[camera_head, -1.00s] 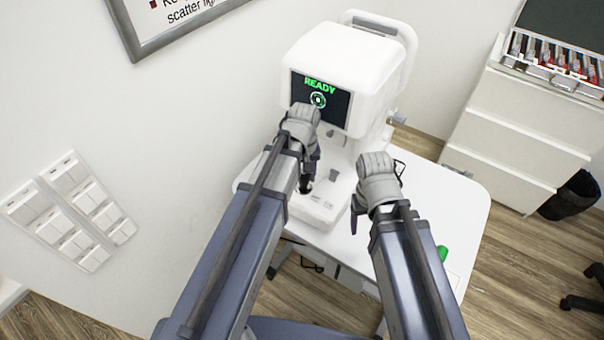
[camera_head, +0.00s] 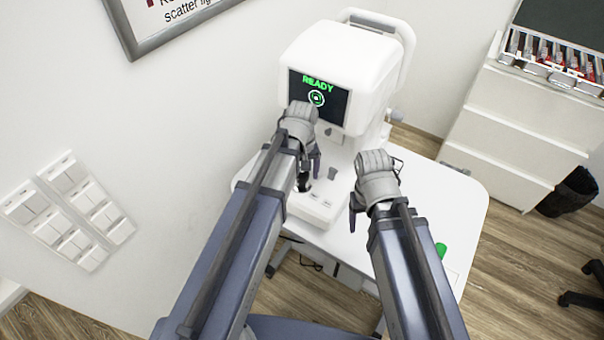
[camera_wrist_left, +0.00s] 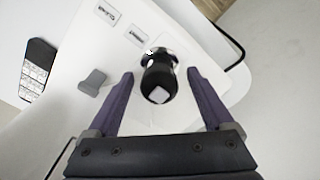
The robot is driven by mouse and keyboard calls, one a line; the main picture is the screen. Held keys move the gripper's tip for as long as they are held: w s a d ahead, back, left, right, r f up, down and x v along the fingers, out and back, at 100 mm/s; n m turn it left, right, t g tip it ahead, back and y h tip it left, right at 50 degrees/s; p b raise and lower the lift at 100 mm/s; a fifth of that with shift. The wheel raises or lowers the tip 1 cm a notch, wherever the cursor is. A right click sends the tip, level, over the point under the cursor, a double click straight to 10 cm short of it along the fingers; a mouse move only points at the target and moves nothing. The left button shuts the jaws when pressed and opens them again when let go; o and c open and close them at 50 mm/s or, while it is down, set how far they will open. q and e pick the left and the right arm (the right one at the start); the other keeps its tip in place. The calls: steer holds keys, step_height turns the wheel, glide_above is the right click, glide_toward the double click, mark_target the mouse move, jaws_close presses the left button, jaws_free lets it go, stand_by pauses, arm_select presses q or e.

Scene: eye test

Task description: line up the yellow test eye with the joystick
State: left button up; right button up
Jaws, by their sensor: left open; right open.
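The black joystick (camera_head: 304,183) stands on the white base of the eye test machine (camera_head: 335,60). My left gripper (camera_head: 309,170) is open above and beside it in the head view. In the left wrist view the joystick (camera_wrist_left: 158,80) is between the two open, dark purple fingers of my left gripper (camera_wrist_left: 160,73), with a gap on each side. The machine's screen (camera_head: 335,105) shows green READY over a green ring mark. My right gripper (camera_head: 356,208) is open and empty over the table, right of the base; one finger is hidden. I see no yellow test eye.
The white table (camera_head: 450,205) has free room to the right. A green object (camera_head: 441,250) lies near my right arm. A grey knob (camera_wrist_left: 92,82) is on the base, and a dark keypad (camera_wrist_left: 38,66) is at the left. White drawers (camera_head: 515,125) stand at the right.

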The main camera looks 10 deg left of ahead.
arm_select(q)
step_height(320, 180, up, 8)
steer(key=p, duration=0.8)
steer(key=shift+f, duration=0.1)
steer(key=s+d+m+y, duration=0.1)
steer(key=s+d+m, duration=0.6)
steer(key=s, duration=0.5)
steer(key=shift+d+m, duration=0.25)
steer(key=shift+m, duration=0.65)
